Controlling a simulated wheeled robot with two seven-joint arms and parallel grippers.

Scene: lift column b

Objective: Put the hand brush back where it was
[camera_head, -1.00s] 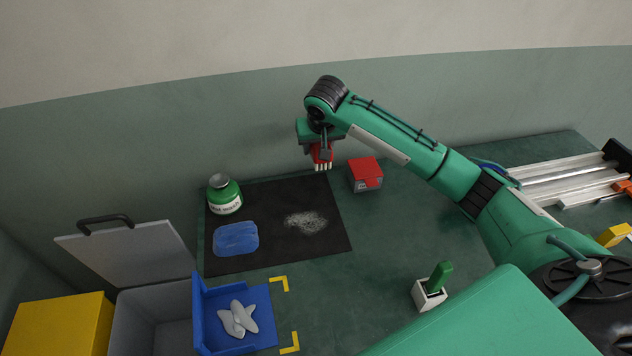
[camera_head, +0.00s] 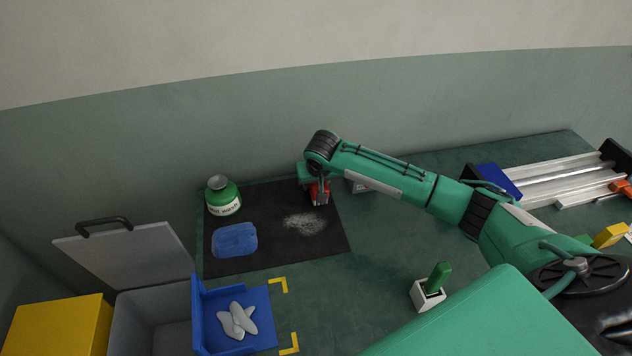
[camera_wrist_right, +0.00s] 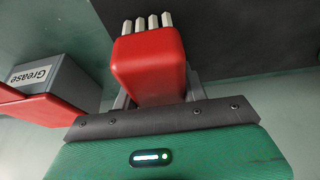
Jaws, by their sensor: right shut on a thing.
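The hand brush (camera_head: 319,194) is red with pale bristles. My right gripper (camera_head: 318,184) is shut on it, at the far right part of the black mat (camera_head: 275,258). In the right wrist view the brush's red body (camera_wrist_right: 148,65) stands out from between the jaws, with the bristle tufts (camera_wrist_right: 146,22) at its far end. I cannot tell whether the bristles touch the mat. A pale speckled patch (camera_head: 305,223) lies on the mat just in front of the brush. My left gripper is not in view.
A green bottle (camera_head: 222,197) and a blue cloth (camera_head: 235,240) are on the mat. A blue tray (camera_head: 262,300) and white holder (camera_head: 427,296) stand nearer.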

